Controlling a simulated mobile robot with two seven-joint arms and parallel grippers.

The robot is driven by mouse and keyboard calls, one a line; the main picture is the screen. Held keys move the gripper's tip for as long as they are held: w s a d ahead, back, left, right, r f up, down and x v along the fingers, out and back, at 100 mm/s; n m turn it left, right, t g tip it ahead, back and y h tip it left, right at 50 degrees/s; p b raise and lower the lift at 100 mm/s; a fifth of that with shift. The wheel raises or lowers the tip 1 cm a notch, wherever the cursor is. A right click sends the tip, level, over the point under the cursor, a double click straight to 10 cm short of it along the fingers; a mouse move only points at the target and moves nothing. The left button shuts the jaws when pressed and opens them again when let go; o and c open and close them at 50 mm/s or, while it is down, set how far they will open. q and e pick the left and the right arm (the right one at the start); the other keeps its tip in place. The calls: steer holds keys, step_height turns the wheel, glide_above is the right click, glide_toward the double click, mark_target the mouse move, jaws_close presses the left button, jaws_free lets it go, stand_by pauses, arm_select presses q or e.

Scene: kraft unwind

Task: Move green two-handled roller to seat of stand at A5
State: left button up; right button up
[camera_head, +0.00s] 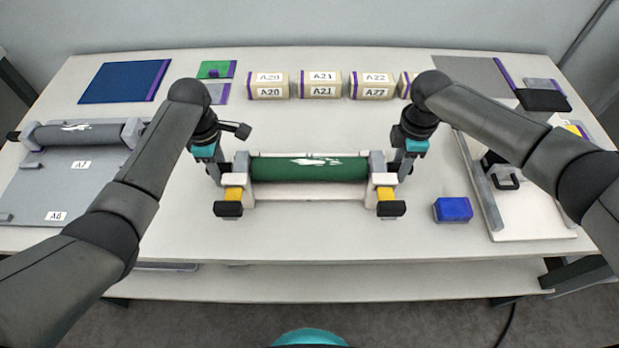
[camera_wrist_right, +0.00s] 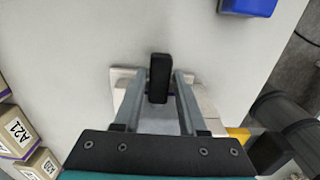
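The green roller (camera_head: 309,168) lies level across a white stand (camera_head: 310,190) in the middle of the table, with a white mark on its top. My right gripper (camera_head: 404,168) is at the roller's right end. In the right wrist view its two grey fingers (camera_wrist_right: 160,85) stand apart on either side of a black upright handle (camera_wrist_right: 159,78), with gaps showing on both sides. My left gripper (camera_head: 214,172) is at the roller's left end; its fingers are partly hidden, and its grip is unclear. No A5 label is readable.
A blue block (camera_head: 453,209) sits right of the stand. A white board (camera_head: 530,218) lies at right. Labelled boxes (camera_head: 320,84) stand behind. The table front is clear.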

arm_select(q)
steer(key=shift+o, duration=1.3)
arm_select(e)
steer(key=shift+o, duration=1.3)
steer(key=shift+r, duration=0.1)
arm_select(q)
step_height(320, 180, up, 12)
arm_select(e)
step_height(320, 180, up, 12)
